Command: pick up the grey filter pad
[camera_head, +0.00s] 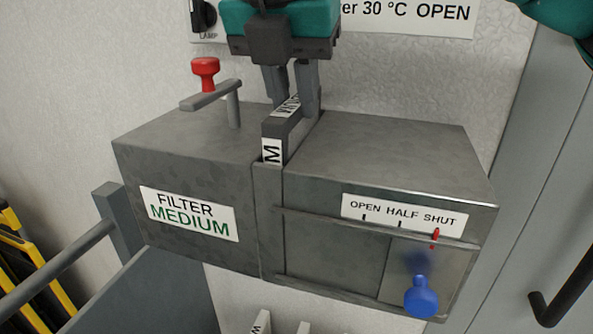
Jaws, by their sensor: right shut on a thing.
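The grey filter pad (294,134) is a narrow dark grey block with a white "M" label on its front end and another white label on top. It stands upright in the slot on top of the grey filter box (385,145), its upper part above the lid. My right gripper (292,98) comes down from the top of the view and is shut on the pad's upper part. The pad's lower part is hidden in the box. My left gripper is not in view.
A red knob (205,68) and a grey lever (212,96) stand close left of my gripper. A blue knob (421,297) sticks out at the front right, its red pointer (435,238) at SHUT. Light grey pieces (262,322) show below the box.

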